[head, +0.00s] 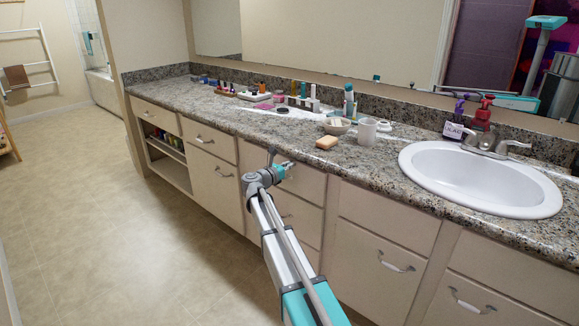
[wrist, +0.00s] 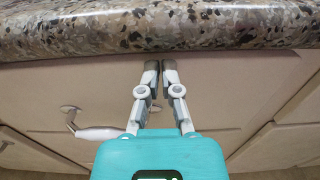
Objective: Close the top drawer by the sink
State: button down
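The top drawer (head: 308,183) just left of the sink has a plain beige front under the granite counter. It looks flush or nearly so; I cannot tell whether a small gap is left. The drawer front (wrist: 230,90) fills the middle of the wrist view, with a pale handle (wrist: 95,132) left of my gripper. My gripper (head: 285,168) is at this drawer front, hiding part of it. In the wrist view, my gripper (wrist: 160,64) has its fingertips together with nothing between them, close against the front below the counter edge. I cannot tell whether they touch it.
The granite counter (head: 235,107) overhangs the drawers. A white sink (head: 480,178), a mug (head: 366,131), a soap bar (head: 327,142) and several bottles stand on it. An open shelf (head: 170,165) is in the cabinet at left. The floor (head: 100,220) at left is clear.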

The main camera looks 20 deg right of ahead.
jog(key=v, duration=1.4)
jog(key=shift+d, duration=0.1)
